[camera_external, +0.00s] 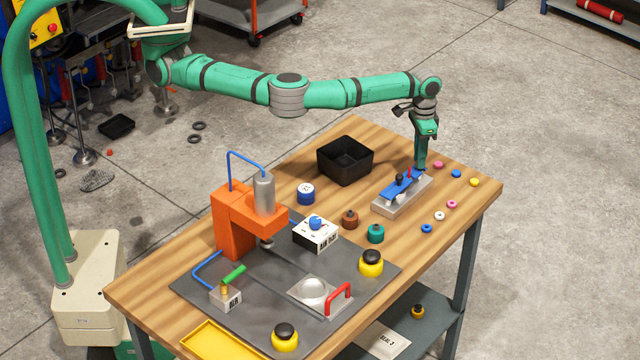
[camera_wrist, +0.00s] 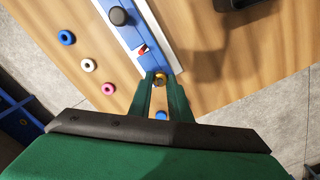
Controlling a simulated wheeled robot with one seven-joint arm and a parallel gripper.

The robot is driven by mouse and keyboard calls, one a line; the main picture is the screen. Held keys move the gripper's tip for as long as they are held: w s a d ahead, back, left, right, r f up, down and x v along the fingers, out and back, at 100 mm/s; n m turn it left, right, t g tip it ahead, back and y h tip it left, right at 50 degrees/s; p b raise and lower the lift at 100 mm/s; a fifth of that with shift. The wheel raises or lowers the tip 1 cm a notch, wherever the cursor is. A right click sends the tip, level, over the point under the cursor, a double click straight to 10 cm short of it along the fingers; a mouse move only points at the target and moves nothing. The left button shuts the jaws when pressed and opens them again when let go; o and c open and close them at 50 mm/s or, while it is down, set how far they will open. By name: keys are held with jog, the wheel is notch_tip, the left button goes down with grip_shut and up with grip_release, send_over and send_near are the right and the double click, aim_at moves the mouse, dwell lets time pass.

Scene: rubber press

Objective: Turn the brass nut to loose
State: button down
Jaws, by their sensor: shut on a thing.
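The brass nut (camera_wrist: 160,79) shows in the wrist view at the end of a blue fixture (camera_wrist: 148,58) on a pale metal base. My gripper (camera_wrist: 160,82) has its two green fingers on either side of the nut and is shut on it. In the external view my gripper (camera_external: 420,167) points down at the far right end of the blue fixture (camera_external: 396,190) on its grey base (camera_external: 403,197). The nut is hidden there by the fingers. A black knob (camera_wrist: 119,16) and a small red part (camera_wrist: 143,49) sit on the fixture.
Several small coloured rings lie right of the fixture, including a white one (camera_external: 440,216). A black bin (camera_external: 345,160) stands to the left. An orange press (camera_external: 237,222) stands on a dark mat further left. The table's right edge is close.

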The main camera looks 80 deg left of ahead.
jog(key=shift+s+f, duration=0.1)
jog(key=shift+f, duration=0.1)
jog(key=c, duration=1.6)
grip_release()
jog(key=shift+c, duration=0.2)
jog(key=shift+r, duration=0.2)
notch_tip(320, 180, up, 11)
jog(key=shift+f, duration=0.2)
